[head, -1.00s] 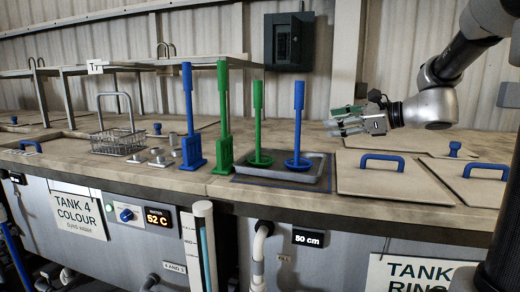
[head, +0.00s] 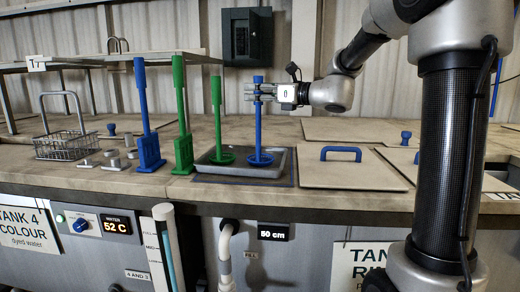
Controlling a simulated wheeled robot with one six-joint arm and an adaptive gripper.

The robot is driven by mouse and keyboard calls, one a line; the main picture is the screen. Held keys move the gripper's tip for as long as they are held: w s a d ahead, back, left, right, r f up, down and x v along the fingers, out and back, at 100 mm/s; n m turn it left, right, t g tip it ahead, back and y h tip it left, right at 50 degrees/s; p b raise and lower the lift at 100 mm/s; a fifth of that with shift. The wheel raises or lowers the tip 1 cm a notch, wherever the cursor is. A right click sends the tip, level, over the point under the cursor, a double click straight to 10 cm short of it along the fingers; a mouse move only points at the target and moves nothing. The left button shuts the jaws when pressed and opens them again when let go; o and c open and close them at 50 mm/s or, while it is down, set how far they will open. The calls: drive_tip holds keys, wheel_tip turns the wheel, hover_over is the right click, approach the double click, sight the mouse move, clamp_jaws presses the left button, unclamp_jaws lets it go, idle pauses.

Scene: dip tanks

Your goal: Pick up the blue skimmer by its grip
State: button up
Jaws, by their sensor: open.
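The blue skimmer (head: 259,128) stands upright in the grey tray (head: 284,171), its round disc at the bottom and its grip at the top. My gripper (head: 258,92) is level with the upper part of the skimmer's grip, coming in from the right. Its fingers reach past the grip, one apparently on the near side, and the grip's top shows above them. The jaws are open; whether a finger touches the grip cannot be told. A green skimmer (head: 216,125) stands upright in the same tray, just left of the blue one.
Green (head: 182,125) and blue (head: 145,125) tools with blocky, slotted lower ends stand left of the tray. A wire basket (head: 66,143) and several small metal weights are farther left. A lid with a blue handle (head: 341,153) lies right of the tray. A dark wall box (head: 247,35) hangs behind.

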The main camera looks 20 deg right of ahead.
clamp_jaws()
drive_tip(key=shift+w, duration=0.1)
idle(0.4)
